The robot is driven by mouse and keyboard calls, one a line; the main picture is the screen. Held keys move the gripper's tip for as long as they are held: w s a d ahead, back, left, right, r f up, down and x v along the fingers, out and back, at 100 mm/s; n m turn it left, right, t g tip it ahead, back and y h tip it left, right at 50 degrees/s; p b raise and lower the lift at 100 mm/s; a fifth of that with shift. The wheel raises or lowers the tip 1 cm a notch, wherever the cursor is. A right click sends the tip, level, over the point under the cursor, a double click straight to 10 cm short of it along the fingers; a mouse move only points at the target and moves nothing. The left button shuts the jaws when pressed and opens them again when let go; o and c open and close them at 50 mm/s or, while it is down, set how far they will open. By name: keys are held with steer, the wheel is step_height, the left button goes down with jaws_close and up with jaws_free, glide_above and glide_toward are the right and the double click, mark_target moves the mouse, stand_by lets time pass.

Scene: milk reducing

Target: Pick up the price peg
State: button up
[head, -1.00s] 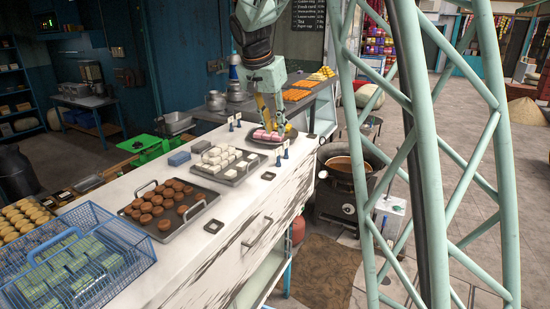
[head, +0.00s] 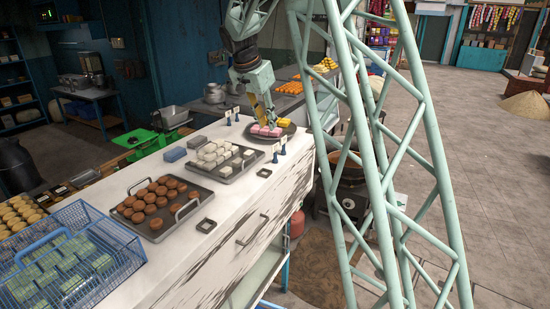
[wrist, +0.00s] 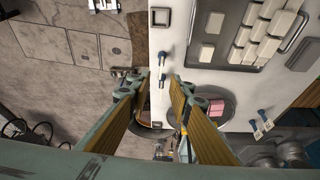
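Two blue price pegs with white cards, a nearer one (head: 276,152) and one beside it (head: 283,142), stand at the counter's right edge. In the wrist view these pegs (wrist: 162,57) (wrist: 162,80) appear in the gap between my fingers. Two more pegs (head: 228,117) (head: 236,113) stand at the counter's far side; they also show at the lower right of the wrist view (wrist: 256,130). My gripper (head: 266,118) is open and empty, above the counter's far end near the plate. Its spread fingers (wrist: 159,84) show in the wrist view; no contact with a peg is visible.
A dark round plate (head: 290,129) with pink and yellow sweets lies close by the gripper. Trays of white sweets (head: 236,171) and brown sweets (head: 154,230) and a blue wire basket (head: 110,232) line the white counter. A stove with a pan stands beyond its right edge.

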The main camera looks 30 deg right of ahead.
mark_target(274, 146)
steer(key=shift+f, duration=0.1)
steer(key=x, duration=0.8)
steer(key=shift+f, duration=0.2)
steer(key=shift+d, duration=0.15)
steer(key=shift+p+x, duration=0.3)
steer(key=shift+x, duration=2.25)
steer(key=shift+w, duration=0.2)
steer(key=shift+c, duration=0.3)
jaws_close()
